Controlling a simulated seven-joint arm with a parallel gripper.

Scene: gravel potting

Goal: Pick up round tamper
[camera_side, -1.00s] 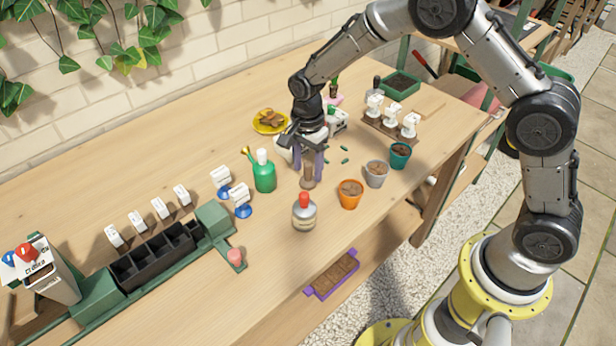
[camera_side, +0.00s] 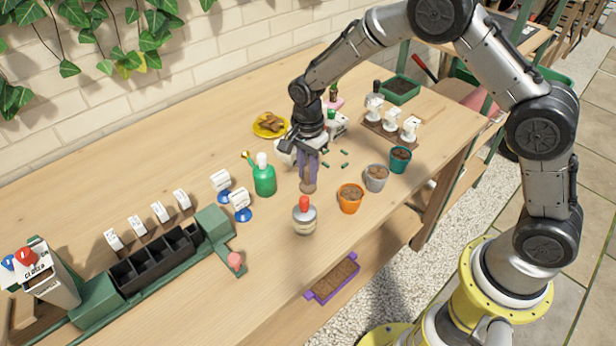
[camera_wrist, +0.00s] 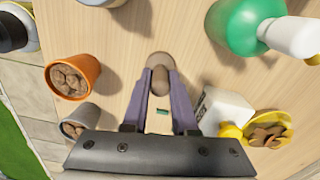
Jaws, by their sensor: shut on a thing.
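The round tamper (camera_side: 308,186) is a small brown piece with a round base, standing upright on the table by the look of the side view. In the wrist view its pale base and darker handle (camera_wrist: 160,77) show at the fingertips. My gripper (camera_side: 308,175) points down from above, its purple fingers shut on the tamper's handle. The wrist view also shows my gripper (camera_wrist: 160,88) with a finger on either side of the handle. The fingers hide part of the handle.
An orange gravel pot (camera_side: 350,199), a grey pot (camera_side: 376,178) and a teal pot (camera_side: 400,160) stand to the right. A red-capped bottle (camera_side: 304,216) is in front. A green bottle (camera_side: 264,178) is to the left. Small green pieces (camera_side: 344,153) lie behind.

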